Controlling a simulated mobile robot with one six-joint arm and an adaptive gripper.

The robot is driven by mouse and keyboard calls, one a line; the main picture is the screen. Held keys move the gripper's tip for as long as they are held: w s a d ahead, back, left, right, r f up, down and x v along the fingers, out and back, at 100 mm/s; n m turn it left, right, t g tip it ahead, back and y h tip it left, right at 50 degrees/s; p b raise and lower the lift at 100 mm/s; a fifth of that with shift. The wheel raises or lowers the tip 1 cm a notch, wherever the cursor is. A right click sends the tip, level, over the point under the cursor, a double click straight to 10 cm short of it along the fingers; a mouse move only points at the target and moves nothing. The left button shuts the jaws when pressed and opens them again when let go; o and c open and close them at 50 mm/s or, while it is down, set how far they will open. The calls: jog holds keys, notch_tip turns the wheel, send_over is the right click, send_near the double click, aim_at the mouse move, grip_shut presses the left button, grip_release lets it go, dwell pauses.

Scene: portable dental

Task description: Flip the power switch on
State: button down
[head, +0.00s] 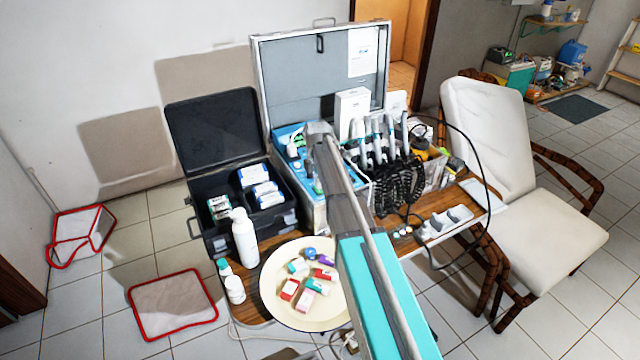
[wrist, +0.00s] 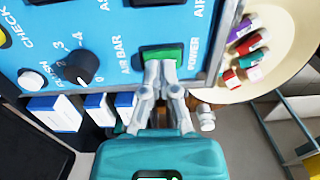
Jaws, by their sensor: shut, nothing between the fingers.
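The green power switch (wrist: 162,53) sits in a dark frame on the blue control panel (wrist: 112,25), beside the printed word POWER, in the wrist view. My gripper (wrist: 160,69) is shut and empty. Its fingertips overlap the switch's lower edge in the picture; I cannot tell whether they press on it. Part of the switch is hidden behind them, and whether it is on or off is not clear. In the head view the blue panel (head: 288,134) lies in the open silver case (head: 285,78), and my arm hides the switch and fingertips.
A black knob (wrist: 86,67) and a white button (wrist: 32,79) are on the panel. A cream plate (head: 272,272) of small coloured boxes, a white bottle (head: 244,238) and an open black case (head: 213,118) are close by. Dental handpieces (head: 377,140) with dark coiled hoses stand to the right.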

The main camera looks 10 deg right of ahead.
aim_at(321, 195)
jog(key=shift+r, duration=0.15)
notch_tip(321, 195, up, 14)
jog(key=s+p, duration=0.2)
jog(key=p, duration=1.1)
jog(key=shift+s+d+f+p, duration=0.15)
jog(key=shift+d+f+p, duration=0.15)
jog(key=shift+p, duration=0.1)
dwell(0.5)
jog(key=s+a+f+m+b, duration=0.1)
jog(key=s+a+m, duration=0.1)
jog(key=s+m, duration=0.8)
jog(key=s+a+f+m+b, duration=0.2)
jog(key=s+m, duration=0.8)
jog(key=s, duration=0.4)
jog(key=shift+a+f+m, duration=0.2)
jog(key=shift+a+m, duration=0.05)
jog(key=shift+m, duration=0.05)
jog(key=shift+s, duration=0.1)
